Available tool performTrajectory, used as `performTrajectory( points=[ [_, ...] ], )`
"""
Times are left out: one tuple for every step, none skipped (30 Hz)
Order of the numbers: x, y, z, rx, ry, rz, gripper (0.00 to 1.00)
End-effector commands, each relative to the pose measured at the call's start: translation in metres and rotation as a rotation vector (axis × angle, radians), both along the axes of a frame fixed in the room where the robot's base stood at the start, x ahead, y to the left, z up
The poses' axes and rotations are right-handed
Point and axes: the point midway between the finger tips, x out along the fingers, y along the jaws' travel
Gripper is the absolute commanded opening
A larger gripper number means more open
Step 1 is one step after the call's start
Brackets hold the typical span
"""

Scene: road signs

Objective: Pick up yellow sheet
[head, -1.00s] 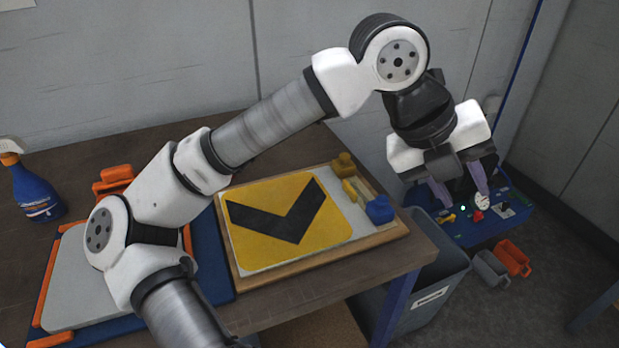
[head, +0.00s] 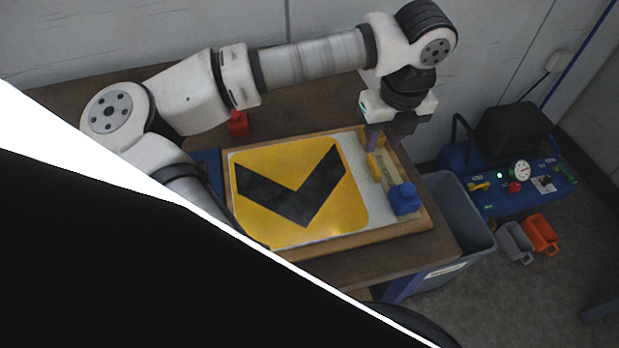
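The yellow sheet (head: 263,167), with a black chevron on it, lies flat on a pale panel in a wooden-framed board (head: 410,225) on the table. My gripper (head: 383,142) points down at the back right corner of the board, to the right of the sheet and apart from it. Its fingertips are small and partly covered, so I cannot tell whether they are open or shut on something. A yellow clamp part (head: 375,167) and a blue knob (head: 403,198) sit along the board's right side. The back yellow knob is hidden by my gripper.
A grey bin (head: 470,215) stands right of the table. Beyond it is a blue unit (head: 455,160) with a gauge, and grey and orange holders (head: 541,235) on the floor. A red object (head: 237,124) stands behind the board. A large black shape covers the lower left.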

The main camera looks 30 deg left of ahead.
Motion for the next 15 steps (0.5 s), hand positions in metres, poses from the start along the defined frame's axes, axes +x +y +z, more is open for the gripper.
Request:
performTrajectory(
  points=[
    [0.000,0.000,-0.006,-0.003,0.001,0.000,0.34],
    [0.001,0.001,-0.010,-0.001,0.001,0.000,0.34],
    [0.001,0.001,-0.014,-0.001,0.001,0.000,0.34],
    [0.001,0.001,-0.016,-0.001,0.001,0.000,0.34],
    [0.001,0.001,-0.017,-0.001,0.000,-0.001,0.34],
    [0.001,0.001,-0.019,-0.001,0.000,-0.001,0.34],
    [0.001,0.002,-0.021,-0.001,0.000,-0.001,0.34],
    [0.002,0.002,-0.023,-0.003,0.001,-0.001,0.34],
    [0.002,0.002,-0.026,-0.003,0.001,-0.001,0.34],
    [0.002,0.002,-0.029,-0.003,0.001,-0.001,0.34],
    [0.002,0.002,-0.033,-0.006,0.003,-0.001,0.34],
    [0.002,0.003,-0.038,-0.004,0.003,0.000,0.34],
    [0.002,0.004,-0.043,-0.004,0.003,0.000,0.34],
    [0.003,0.004,-0.047,-0.006,0.003,-0.001,0.34],
    [0.003,0.005,-0.055,-0.004,0.001,0.000,0.34]
  ],
)
